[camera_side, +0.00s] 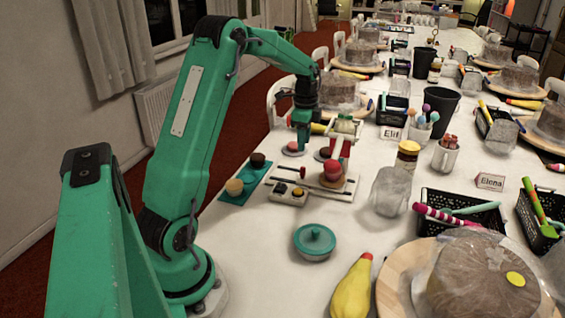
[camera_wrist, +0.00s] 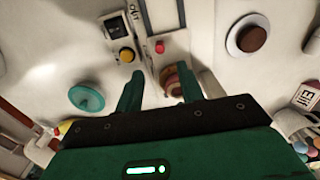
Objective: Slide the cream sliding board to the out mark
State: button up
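A cream-white board (camera_side: 342,187) with a dark slot lies on the table in the side view; its pale surface also shows in the wrist view (camera_wrist: 157,62). I cannot tell its sliding part from its base. A red knob (camera_side: 302,172) and a red ball on a tan disc (camera_side: 333,170) stand on it. The out mark (camera_wrist: 134,14) is lettering at the top of the wrist view, beside a box with black and yellow buttons (camera_wrist: 127,54). My gripper (camera_wrist: 159,80) is open above the board; the ball (camera_wrist: 174,80) appears between its fingers, nearer the right one, with no grip visible.
A teal lidded dish (camera_side: 315,240) stands nearer the side camera. A teal mat (camera_side: 232,196) with two small round pieces lies left of the board.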

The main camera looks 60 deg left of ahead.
aim_at(303, 167)
jog(key=shift+f, duration=4.8)
jog(key=shift+r, duration=0.15)
jog(key=c, duration=0.8)
jog(key=shift+s+a, duration=0.1)
jog(key=shift+s, duration=0.05)
jog(key=shift+s+a+r, duration=0.1)
jog(key=shift+s+a, duration=3.3)
jog(key=shift+a, duration=0.1)
jog(key=o, duration=0.8)
notch_tip(303, 167, up, 7)
jog(key=shift+d, duration=0.2)
